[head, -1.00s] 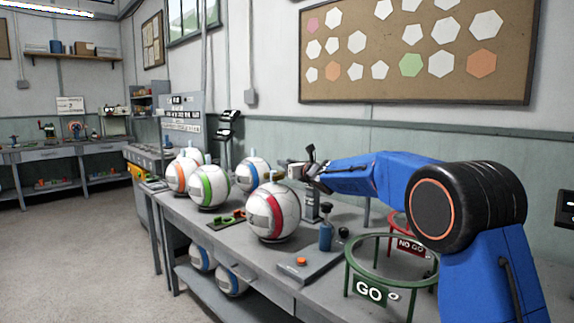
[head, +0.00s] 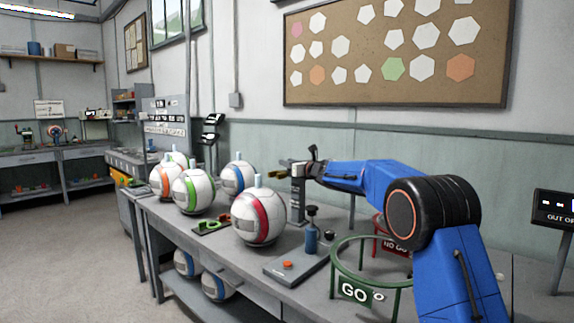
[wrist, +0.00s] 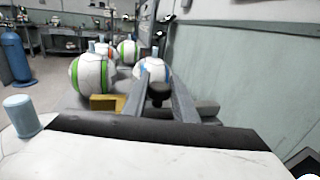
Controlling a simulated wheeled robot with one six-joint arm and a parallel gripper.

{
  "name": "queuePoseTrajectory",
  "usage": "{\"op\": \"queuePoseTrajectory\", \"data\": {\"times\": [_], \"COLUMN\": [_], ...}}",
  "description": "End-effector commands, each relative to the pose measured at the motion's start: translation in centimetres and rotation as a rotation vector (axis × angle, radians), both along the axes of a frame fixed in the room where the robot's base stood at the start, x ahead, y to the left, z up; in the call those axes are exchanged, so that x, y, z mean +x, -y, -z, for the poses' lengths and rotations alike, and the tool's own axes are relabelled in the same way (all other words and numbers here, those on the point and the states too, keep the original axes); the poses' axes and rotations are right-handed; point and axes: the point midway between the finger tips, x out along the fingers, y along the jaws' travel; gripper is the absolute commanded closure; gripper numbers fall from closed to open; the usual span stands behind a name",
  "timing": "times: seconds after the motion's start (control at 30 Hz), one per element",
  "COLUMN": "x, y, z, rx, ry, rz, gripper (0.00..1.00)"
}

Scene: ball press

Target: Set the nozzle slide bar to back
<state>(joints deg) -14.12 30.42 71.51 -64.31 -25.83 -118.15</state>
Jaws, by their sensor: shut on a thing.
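The nozzle slide bar sits on top of a grey post (head: 298,205) on the bench, behind the red-striped ball. Its yellow end (head: 273,172) points left in the head view. In the wrist view the yellow end (wrist: 106,103) shows left of my fingers and a grey block (wrist: 207,108) right of them. My gripper (head: 291,168) is at the top of the post. In the wrist view my gripper (wrist: 159,98) has its fingers on both sides of a dark round knob (wrist: 159,91) and is shut on it. The bar's middle is hidden by the fingers.
The red-striped ball (head: 258,216) stands close in front of the post. Other balls, one green-striped (head: 193,191), stand to the left. A blue pump-like piece (head: 311,238), a green GO ring (head: 340,270) and a red NO GO ring (head: 383,232) stand to the right.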

Motion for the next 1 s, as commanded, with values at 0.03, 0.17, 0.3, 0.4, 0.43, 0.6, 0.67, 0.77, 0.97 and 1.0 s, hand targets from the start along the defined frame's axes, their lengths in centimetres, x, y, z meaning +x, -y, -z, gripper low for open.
{"op": "queuePoseTrajectory", "data": {"times": [0.03,0.17,0.3,0.4,0.43,0.6,0.67,0.77,0.97,1.0], "x": [0.2,0.2,0.1,0.1,0.1,-0.8,-1.3,-2.6,-5.4,-6.0], "y": [0.4,0.4,0.3,0.3,0.3,0.9,1.4,2.3,4.5,4.9], "z": [-0.2,-0.2,-0.2,-0.2,-0.2,-0.3,-0.2,-0.3,-0.3,-0.2], "rx": [0.002,0.003,0.001,0.001,0.001,0.000,0.001,0.001,0.001,0.001], "ry": [0.002,0.002,0.002,0.002,0.002,0.002,0.001,0.002,0.002,0.001], "rz": [0.007,0.007,0.005,0.005,0.005,0.005,0.005,0.005,0.006,0.006], "gripper": [1.00,0.56,0.56,0.56,0.56,0.56,0.56,0.56,0.56,0.56]}}
